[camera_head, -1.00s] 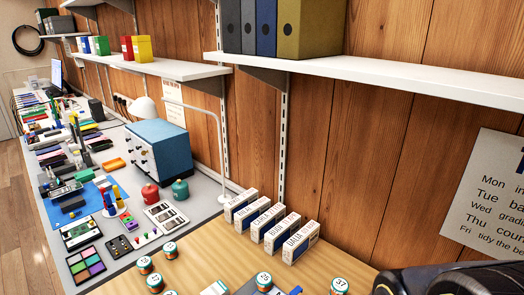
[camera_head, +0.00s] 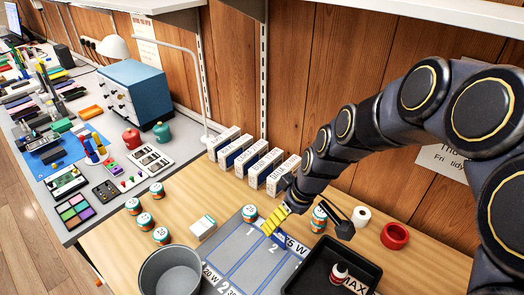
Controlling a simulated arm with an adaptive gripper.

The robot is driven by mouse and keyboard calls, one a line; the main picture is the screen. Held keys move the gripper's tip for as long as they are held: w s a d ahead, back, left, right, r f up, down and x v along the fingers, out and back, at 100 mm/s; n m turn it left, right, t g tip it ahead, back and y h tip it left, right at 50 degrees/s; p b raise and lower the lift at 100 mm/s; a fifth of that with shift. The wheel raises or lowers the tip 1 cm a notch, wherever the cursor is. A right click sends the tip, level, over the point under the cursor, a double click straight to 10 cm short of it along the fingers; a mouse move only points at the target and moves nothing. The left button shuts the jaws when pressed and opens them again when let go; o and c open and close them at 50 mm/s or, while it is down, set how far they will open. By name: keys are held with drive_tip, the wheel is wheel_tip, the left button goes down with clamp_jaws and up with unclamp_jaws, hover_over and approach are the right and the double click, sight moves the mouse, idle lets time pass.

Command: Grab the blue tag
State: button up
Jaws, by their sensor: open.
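My gripper (camera_head: 308,228) is at the lower right of the view, low over the back of a grey sorting mat. A small dark blue piece (camera_head: 279,238) shows just below the yellow finger, beside the "25 W" label. I cannot tell if it is the blue tag. A small jar (camera_head: 319,218) shows between the fingers, partly hidden. I see nothing held.
The grey mat (camera_head: 240,257) has blue lines and numbers. A grey bin (camera_head: 171,272) stands left of it, a black tray (camera_head: 360,262) right. Several small jars stand around. White boxes (camera_head: 258,162) line the wall. A red ring (camera_head: 394,236) and white roll (camera_head: 361,215) lie right.

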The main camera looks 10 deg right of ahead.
drive_tip(key=n+t, duration=0.1)
drive_tip(key=t, duration=0.1)
hover_over(279, 232)
drive_tip(key=d, duration=0.2)
wheel_tip(279, 232, down, 5)
drive_tip(key=x, duration=0.2)
drive_tip(key=s+x, duration=0.1)
drive_tip(key=x, duration=0.5)
drive_tip(key=shift+s+f, duration=0.15)
drive_tip(key=shift+f, duration=0.05)
drive_tip(key=c, duration=1)
